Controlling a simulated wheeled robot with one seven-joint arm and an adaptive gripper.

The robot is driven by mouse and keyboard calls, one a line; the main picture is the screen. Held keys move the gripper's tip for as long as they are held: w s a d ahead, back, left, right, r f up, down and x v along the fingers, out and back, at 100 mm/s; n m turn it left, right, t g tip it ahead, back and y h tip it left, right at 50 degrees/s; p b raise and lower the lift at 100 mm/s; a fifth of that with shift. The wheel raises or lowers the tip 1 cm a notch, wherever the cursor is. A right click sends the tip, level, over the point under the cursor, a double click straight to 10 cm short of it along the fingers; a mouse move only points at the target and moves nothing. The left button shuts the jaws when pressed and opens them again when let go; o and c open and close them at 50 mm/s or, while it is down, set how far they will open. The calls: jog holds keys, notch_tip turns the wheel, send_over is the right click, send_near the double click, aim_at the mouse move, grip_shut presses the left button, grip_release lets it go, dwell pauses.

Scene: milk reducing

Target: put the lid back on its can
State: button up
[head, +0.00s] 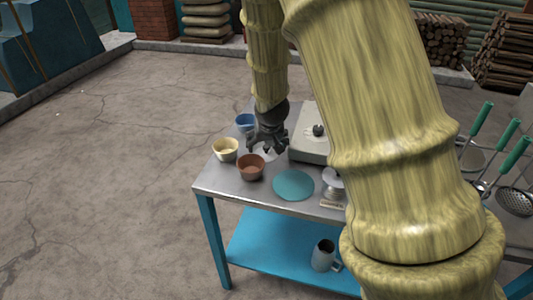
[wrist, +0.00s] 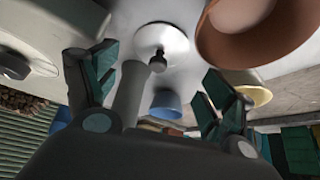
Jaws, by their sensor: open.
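A white round lid (wrist: 165,40) with a dark knob lies on the table. In the head view the lid (head: 264,151) shows as a pale disc under my gripper. My gripper (head: 268,147) is open above it, its fingers spread apart in the wrist view (wrist: 160,95). A pale grey cylinder (wrist: 129,95) shows between the fingers; I cannot tell what it is. A whitish round metal piece (head: 333,184) stands at the table's front, partly hidden by my arm; I cannot tell whether it is the can.
Brown (head: 250,167), yellow (head: 225,149) and blue (head: 244,122) bowls surround the lid on the left. A white box with a black knob (head: 309,145) stands to the right. A teal disc (head: 293,185) lies in front. A mug (head: 323,257) stands on the lower shelf. Ladles hang at right.

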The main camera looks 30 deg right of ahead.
aim_at(267, 146)
jog(key=shift+d+x, duration=0.2)
jog(key=shift+x, duration=1.65)
jog(key=shift+p+x, duration=0.3)
jog(key=shift+x, duration=0.6)
jog(key=shift+w, duration=0.15)
jog(key=shift+r, duration=0.1)
jog(key=c, duration=1.1)
jog(key=shift+c, duration=0.4)
jog(key=shift+a, duration=0.1)
jog(key=shift+c, duration=0.5)
jog(key=shift+r, duration=0.3)
jog(key=c, duration=0.3)
notch_tip(267, 146, up, 17)
jog(key=shift+r, duration=0.2)
grip_shut()
